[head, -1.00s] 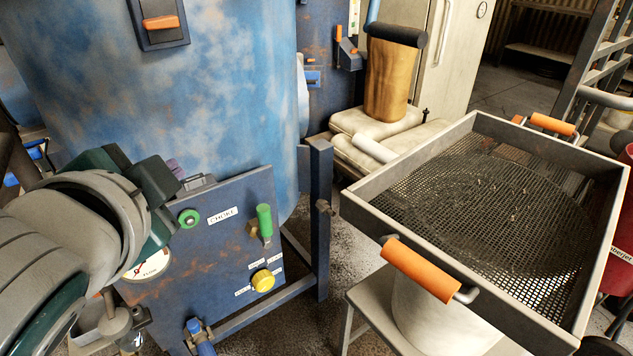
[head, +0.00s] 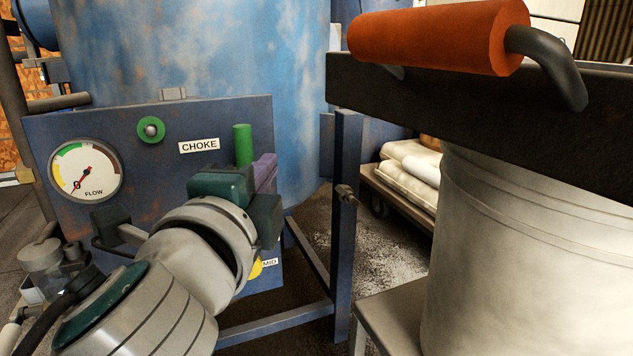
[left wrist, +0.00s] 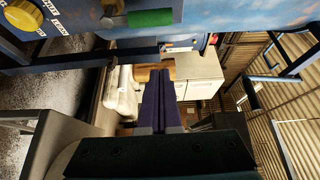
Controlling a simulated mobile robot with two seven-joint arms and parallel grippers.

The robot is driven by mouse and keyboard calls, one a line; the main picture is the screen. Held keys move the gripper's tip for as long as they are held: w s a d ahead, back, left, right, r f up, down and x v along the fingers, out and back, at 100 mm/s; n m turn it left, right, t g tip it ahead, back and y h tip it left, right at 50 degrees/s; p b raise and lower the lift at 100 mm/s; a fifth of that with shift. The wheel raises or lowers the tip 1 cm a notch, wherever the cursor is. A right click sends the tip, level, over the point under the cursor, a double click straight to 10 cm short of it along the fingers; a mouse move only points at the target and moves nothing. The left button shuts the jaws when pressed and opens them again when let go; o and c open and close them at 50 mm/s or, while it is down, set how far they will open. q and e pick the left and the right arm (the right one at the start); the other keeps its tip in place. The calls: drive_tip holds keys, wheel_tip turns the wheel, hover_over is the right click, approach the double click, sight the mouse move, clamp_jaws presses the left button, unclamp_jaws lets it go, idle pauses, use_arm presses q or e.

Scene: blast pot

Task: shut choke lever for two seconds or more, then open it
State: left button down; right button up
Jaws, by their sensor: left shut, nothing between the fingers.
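The choke lever has a green handle (head: 243,145) that stands upright at the right end of the blue panel (head: 120,215), right of the CHOKE label (head: 199,145). The handle also shows at the top of the left wrist view (left wrist: 155,18). My left gripper (head: 265,172) is shut and empty, its purple fingers pressed together just right of the lever in the head view. In the left wrist view the fingertips (left wrist: 165,73) are apart from the handle, with a gap between. My gripper hides the lever's lower part. My right gripper is not in view.
A flow gauge (head: 86,182) and a green ring (head: 151,130) sit on the panel. A yellow knob (head: 256,268) is partly hidden by my wrist. The sieve tray (head: 575,130) with an orange handle (head: 440,38) stands close at right, over a white bucket (head: 530,250).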

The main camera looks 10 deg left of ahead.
sight(244, 161)
use_arm(q)
drive_tip(key=shift+d+f, duration=0.15)
drive_tip(key=shift+f, duration=0.1)
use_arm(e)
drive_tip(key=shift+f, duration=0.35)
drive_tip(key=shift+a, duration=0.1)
use_arm(q)
drive_tip(key=shift+w, duration=0.15)
drive_tip(key=w+a+b, duration=0.2)
drive_tip(key=w+a, duration=0.2)
drive_tip(key=w, duration=0.4)
drive_tip(key=shift+a, duration=0.25)
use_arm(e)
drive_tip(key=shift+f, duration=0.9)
use_arm(q)
drive_tip(key=shift+s+a+b, duration=0.1)
drive_tip(key=shift+a+b, duration=0.15)
drive_tip(key=shift+b, duration=0.45)
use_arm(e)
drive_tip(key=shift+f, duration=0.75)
